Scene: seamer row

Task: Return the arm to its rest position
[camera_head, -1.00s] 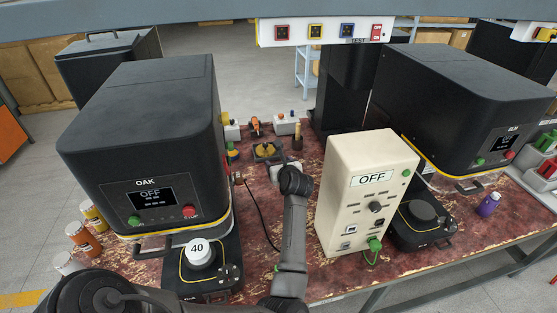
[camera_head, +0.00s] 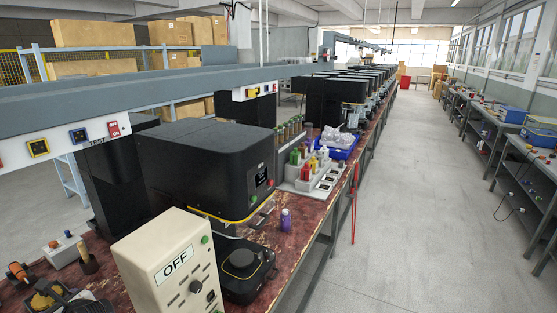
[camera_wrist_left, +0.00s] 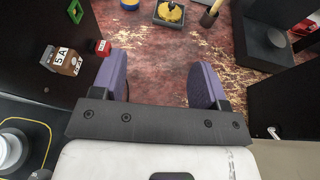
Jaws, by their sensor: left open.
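My left gripper (camera_wrist_left: 160,75) shows in the left wrist view with its two purple-grey fingers spread apart. Nothing is between them; the worn red bench top (camera_wrist_left: 155,45) lies beyond. A dark tray with a yellow piece (camera_wrist_left: 170,13) lies ahead of the fingers. In the head view, a dark part at the bottom left edge may be my left arm; the left gripper itself cannot be made out there. My right gripper is in neither view.
A purple bottle (camera_head: 286,221) stands by the bench edge. A red button (camera_wrist_left: 103,47) is left of the fingers. The aisle floor (camera_head: 410,230) is clear.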

